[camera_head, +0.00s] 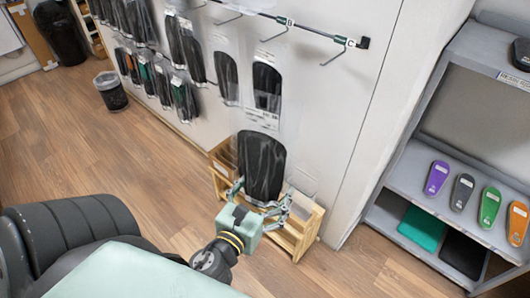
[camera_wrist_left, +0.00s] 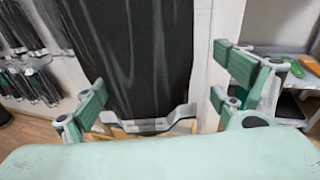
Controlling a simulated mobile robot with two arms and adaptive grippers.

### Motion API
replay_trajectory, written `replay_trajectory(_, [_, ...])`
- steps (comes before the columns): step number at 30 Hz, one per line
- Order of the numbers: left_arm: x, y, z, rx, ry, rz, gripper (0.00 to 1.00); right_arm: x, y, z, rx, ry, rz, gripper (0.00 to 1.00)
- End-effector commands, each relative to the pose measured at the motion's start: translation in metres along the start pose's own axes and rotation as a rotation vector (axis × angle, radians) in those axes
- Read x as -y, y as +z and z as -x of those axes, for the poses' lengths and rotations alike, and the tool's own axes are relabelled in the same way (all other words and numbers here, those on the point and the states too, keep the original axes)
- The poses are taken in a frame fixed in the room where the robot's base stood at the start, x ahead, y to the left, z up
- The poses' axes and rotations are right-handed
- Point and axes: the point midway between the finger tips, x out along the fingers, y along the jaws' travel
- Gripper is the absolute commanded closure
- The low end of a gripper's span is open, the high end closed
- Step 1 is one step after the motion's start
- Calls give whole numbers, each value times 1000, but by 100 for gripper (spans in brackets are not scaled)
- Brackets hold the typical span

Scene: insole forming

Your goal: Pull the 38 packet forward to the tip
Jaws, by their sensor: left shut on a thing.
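A clear packet with a long black insole (camera_head: 262,165) is upright in front of the white wall panel. Its size number is not readable. My left gripper (camera_head: 262,203) is shut on its lower part, with a finger at each side. The black packet fills the middle of the left wrist view (camera_wrist_left: 135,55), between the two green-padded fingers (camera_wrist_left: 163,92). Another packet with a dark insole (camera_head: 267,88) hangs behind and above it. Whether the held packet is still on a hook cannot be told. My right gripper is not in view.
A rail with hooks marked B and C (camera_head: 340,53) runs above; the C hook is empty. Several packets (camera_head: 185,45) hang at left. A wooden rack (camera_head: 300,235) stands low by the wall. A grey shelf (camera_head: 405,190) with coloured insoles is at right.

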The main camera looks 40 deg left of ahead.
Motion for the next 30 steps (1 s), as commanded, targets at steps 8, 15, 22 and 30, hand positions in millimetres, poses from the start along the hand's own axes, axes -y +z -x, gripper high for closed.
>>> replay_trajectory(8, [8, 7, -29, 3, 0, 0, 38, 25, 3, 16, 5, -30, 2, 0])
replay_trajectory(15, [15, 10, -55, 2, 0, 0, 38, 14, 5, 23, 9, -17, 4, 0])
replay_trajectory(22, [20, 11, -69, 2, -1, -1, 38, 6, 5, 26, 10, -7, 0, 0])
replay_trajectory(30, [20, 10, -72, 0, 0, 0, 38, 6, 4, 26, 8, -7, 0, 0])
